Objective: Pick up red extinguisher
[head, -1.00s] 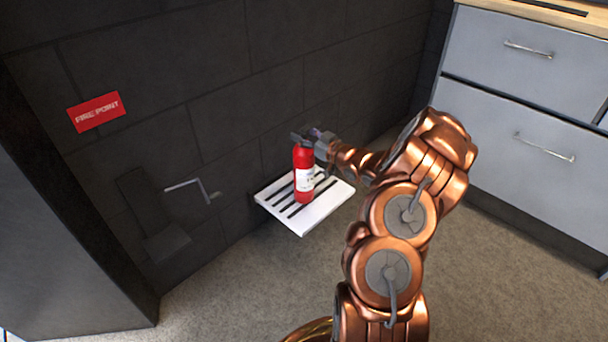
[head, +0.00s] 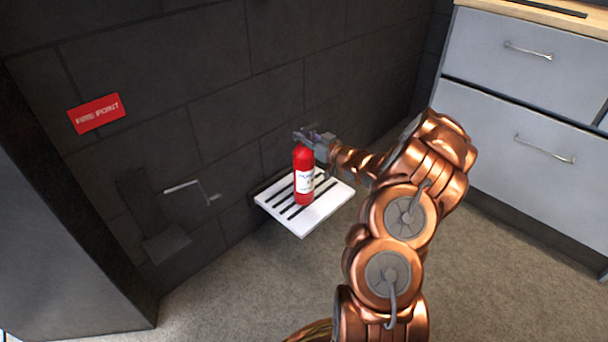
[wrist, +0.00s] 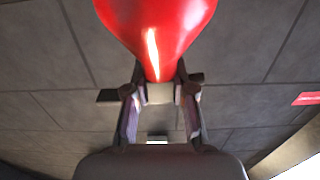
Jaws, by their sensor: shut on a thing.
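The red extinguisher (head: 303,160) stands upright on a small white slatted shelf (head: 326,202) by the dark wall in the head view. It has a white label and a dark top. My gripper (head: 312,137) reaches in from the right at its top. In the wrist view the red body (wrist: 155,25) fills the top middle, and my gripper (wrist: 160,92) has its two fingers closed on either side of the extinguisher's narrow neck part. I cannot tell whether its base touches the shelf.
A red "FIRE POINT" sign (head: 97,113) is on the wall at left. An empty wall bracket (head: 190,188) juts out below it. Grey drawers (head: 520,120) stand at the right. The carpet floor (head: 490,265) is clear.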

